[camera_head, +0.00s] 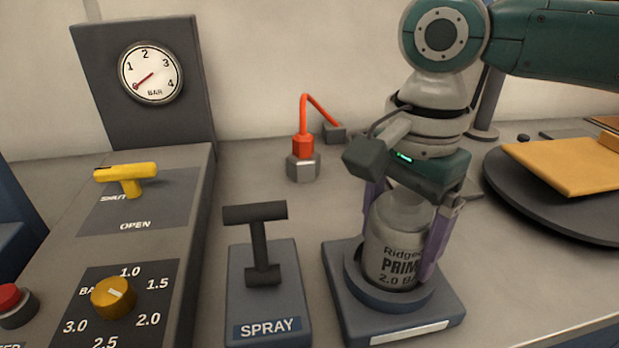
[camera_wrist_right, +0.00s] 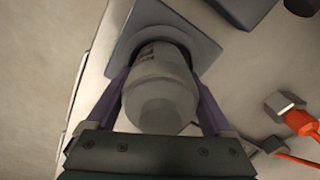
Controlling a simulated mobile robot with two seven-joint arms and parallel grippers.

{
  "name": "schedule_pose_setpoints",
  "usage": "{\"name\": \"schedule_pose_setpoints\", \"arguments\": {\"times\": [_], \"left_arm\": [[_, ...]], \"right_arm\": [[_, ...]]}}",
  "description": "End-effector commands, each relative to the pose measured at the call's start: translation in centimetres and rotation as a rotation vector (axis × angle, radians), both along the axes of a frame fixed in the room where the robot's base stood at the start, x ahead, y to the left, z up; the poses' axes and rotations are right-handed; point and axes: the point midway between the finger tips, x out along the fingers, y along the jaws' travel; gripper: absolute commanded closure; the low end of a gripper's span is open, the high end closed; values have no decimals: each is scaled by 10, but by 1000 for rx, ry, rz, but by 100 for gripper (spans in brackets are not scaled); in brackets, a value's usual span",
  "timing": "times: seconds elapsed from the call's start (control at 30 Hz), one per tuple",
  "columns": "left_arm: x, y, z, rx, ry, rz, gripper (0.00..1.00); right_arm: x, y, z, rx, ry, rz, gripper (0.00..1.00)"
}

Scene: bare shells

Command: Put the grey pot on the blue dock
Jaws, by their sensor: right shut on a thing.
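The grey pot (camera_head: 392,245), labelled "PRIM" and "2.0 BA", stands upright in the round ring of the blue dock (camera_head: 345,305). My right gripper (camera_head: 408,250) comes from above and is shut on the pot, with one purple finger on each side. In the right wrist view the pot (camera_wrist_right: 160,90) sits between the two fingers, with the square dock (camera_wrist_right: 204,45) behind it. The pot's base is hidden by the dock's ring, so I cannot tell whether it rests on the bottom. My left gripper is not in view.
A SPRAY lever (camera_head: 262,250) stands just left of the dock. A hex fitting with an orange hose (camera_head: 303,148) is behind. A yellow valve handle (camera_head: 127,174), an orange knob (camera_head: 113,297) and a pressure gauge (camera_head: 150,73) are left. A dark round turntable (camera_head: 520,195) bearing an orange-yellow panel (camera_head: 560,165) is right.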

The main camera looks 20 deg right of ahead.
Motion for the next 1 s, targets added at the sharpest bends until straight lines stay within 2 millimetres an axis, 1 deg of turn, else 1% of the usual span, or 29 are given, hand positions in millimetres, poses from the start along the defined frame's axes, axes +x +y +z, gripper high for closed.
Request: {"name": "schedule_pose_setpoints", "arguments": {"times": [0.33,0.37,0.47,0.5,0.77,0.87,0.97,1.0], "left_arm": [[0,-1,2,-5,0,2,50],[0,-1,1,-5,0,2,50],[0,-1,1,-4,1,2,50],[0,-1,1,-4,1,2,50],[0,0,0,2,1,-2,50],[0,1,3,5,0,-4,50],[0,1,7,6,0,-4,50],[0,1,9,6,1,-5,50]], "right_arm": [[0,0,-2,1,0,0,93],[0,0,-4,1,1,0,13],[0,0,-3,1,0,0,2],[0,0,-3,1,0,0,0],[0,0,-1,-1,-2,1,0],[1,0,12,1,-3,0,0],[1,0,31,2,-4,1,0],[1,0,41,1,-4,1,0]]}}
